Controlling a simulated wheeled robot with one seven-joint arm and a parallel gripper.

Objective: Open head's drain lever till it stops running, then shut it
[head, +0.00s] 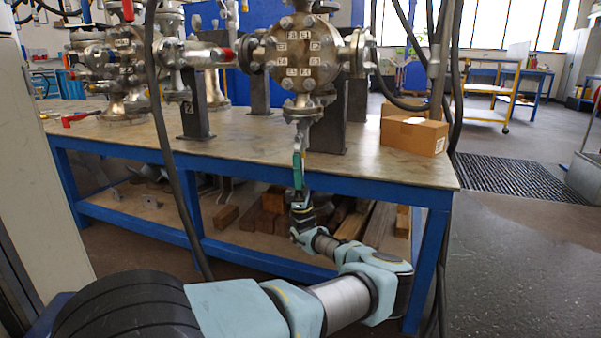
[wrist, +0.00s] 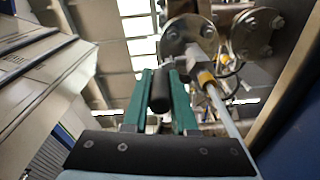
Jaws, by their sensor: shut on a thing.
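The head (head: 300,50) is a round, bolted metal vessel with small number tags, held on dark supports above the bench. Its drain fitting (head: 302,108) hangs beneath it. My gripper (head: 298,155) reaches up from below, just under the drain at the bench's front edge. In the wrist view my gripper (wrist: 161,80) has its green fingers on both sides of the dark drain lever (wrist: 160,92) and is shut on it. The lever's far end meets the flanged fitting (wrist: 188,35). In the head view the lever is mostly hidden by the fingers. I cannot tell whether liquid is running.
The bench (head: 380,165) has a metal top and blue frame; wooden blocks (head: 272,200) lie on its lower shelf. Another flanged assembly (head: 120,60) with a red-handled valve (head: 226,54) stands left. A cardboard box (head: 413,136) sits at the right. Dark cables hang in front.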

